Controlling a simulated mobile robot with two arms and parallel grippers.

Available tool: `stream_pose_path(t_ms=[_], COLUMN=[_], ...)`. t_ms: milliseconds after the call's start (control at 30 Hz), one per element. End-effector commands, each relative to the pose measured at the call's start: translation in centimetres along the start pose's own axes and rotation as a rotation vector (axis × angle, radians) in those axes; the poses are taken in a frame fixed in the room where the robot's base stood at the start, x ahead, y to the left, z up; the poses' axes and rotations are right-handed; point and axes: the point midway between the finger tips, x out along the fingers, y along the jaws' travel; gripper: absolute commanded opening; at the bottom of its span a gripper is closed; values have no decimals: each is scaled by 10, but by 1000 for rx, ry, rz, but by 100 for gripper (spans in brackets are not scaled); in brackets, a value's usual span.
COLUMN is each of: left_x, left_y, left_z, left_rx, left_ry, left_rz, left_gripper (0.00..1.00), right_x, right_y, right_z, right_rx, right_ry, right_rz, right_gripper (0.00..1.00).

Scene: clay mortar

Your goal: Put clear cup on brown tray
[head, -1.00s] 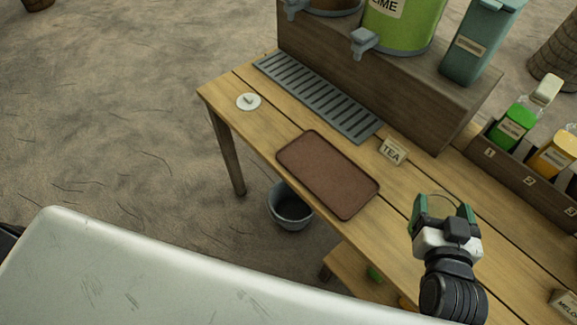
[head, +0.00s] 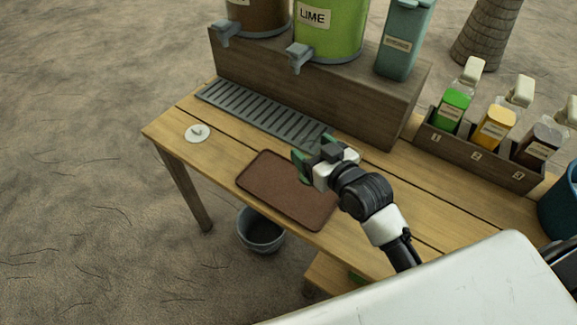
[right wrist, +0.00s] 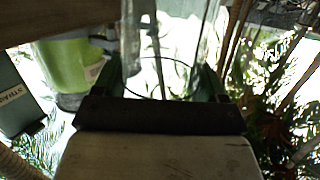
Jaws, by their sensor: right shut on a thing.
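The brown tray (head: 270,190) lies flat on the wooden table, and its top face looks empty. My right gripper (head: 308,157) is over or just behind the tray's back right part; I cannot tell the exact height. In the right wrist view the gripper's fingers (right wrist: 160,88) are on either side of a clear cup (right wrist: 162,62), whose thin round rim shows between them. The gripper is shut on this cup. In the head view the cup is see-through and mostly lost behind the gripper. My left gripper is out of view.
A grey drip grate (head: 262,112) lies behind the tray, below the lime dispenser (head: 330,30). A white disc (head: 197,133) lies at the table's left end. A bottle rack (head: 480,160) stands at right. A grey bucket (head: 260,230) is on the ground.

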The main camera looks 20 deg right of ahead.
Motion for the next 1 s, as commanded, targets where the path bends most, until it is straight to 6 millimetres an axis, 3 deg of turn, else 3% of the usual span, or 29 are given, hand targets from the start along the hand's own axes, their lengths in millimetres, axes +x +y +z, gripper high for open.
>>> stream_pose_path(t_ms=[100, 300, 433, 700, 1000], left_x=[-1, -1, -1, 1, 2], left_y=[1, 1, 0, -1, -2], left_z=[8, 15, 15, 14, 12], left_rx=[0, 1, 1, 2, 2], left_ry=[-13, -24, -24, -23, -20], left_rz=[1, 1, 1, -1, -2], left_gripper=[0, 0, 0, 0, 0], right_x=[26, 51, 56, 62, 62], right_y=[-15, -30, -32, -31, -31], right_z=[11, 22, 30, 63, 65], right_rx=[4, 0, -3, -3, -3], right_ry=[1, 0, -2, -1, 0], right_rz=[0, 0, 0, 1, 1], right_gripper=[36, 36, 36, 36, 36])
